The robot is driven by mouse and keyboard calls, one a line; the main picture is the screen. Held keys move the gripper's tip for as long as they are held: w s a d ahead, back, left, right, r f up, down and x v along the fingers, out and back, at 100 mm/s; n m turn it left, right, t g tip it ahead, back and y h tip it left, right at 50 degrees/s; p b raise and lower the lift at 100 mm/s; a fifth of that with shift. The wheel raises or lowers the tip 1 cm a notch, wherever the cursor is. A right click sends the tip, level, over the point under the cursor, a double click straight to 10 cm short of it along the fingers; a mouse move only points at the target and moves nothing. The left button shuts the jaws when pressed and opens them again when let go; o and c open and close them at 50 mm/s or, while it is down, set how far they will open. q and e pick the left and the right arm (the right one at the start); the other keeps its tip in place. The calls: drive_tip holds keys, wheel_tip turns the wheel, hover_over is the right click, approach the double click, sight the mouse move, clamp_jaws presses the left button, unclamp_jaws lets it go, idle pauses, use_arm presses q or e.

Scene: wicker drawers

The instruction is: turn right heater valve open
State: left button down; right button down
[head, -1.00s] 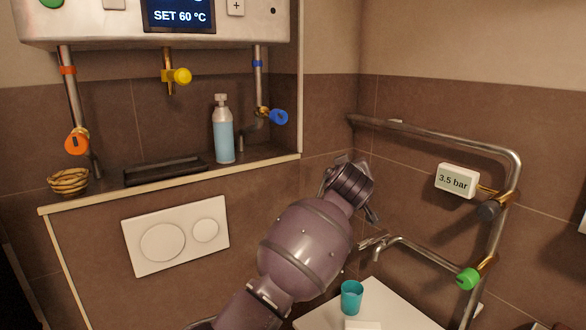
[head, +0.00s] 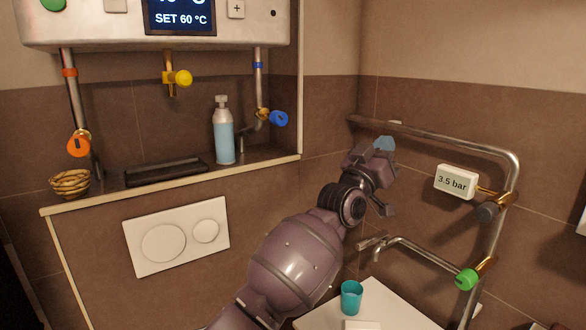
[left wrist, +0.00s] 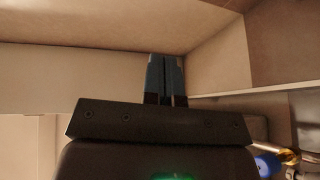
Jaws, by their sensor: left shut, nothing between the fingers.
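The right heater valve has a blue knob (head: 278,118) on the brass fitting of the right-hand pipe under the heater (head: 100,28). The knob also shows at the lower right edge of the left wrist view (left wrist: 268,165). My left gripper (head: 384,143) is shut and empty, with blue fingertips pointing up. In the picture it is right of the blue knob and slightly lower, apart from it. Its closed fingers show in the left wrist view (left wrist: 165,78), against bare wall. My right gripper is not in view.
An orange valve (head: 78,146) is on the left pipe and a yellow valve (head: 183,78) in the middle. A bottle (head: 224,135) stands on the ledge left of the blue knob. A metal pipe (head: 440,139) runs behind my gripper. A teal cup (head: 351,297) stands below.

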use_arm(q)
drive_tip(key=a+r+n+t+y, duration=0.2)
drive_tip(key=a+r+t, duration=0.1)
drive_tip(key=a+t, duration=0.15)
drive_tip(key=n+g+y, duration=0.1)
drive_tip(key=n+y, duration=1.1)
drive_tip(key=y, duration=1.6)
approach(278, 118)
drive_tip(key=w+a+b, duration=0.2)
drive_tip(key=w+a, duration=0.2)
drive_tip(key=w, duration=0.2)
drive_tip(key=shift+a+r+b, duration=0.25)
drive_tip(key=shift+r+b, duration=0.1)
drive_tip(key=shift+r, duration=0.05)
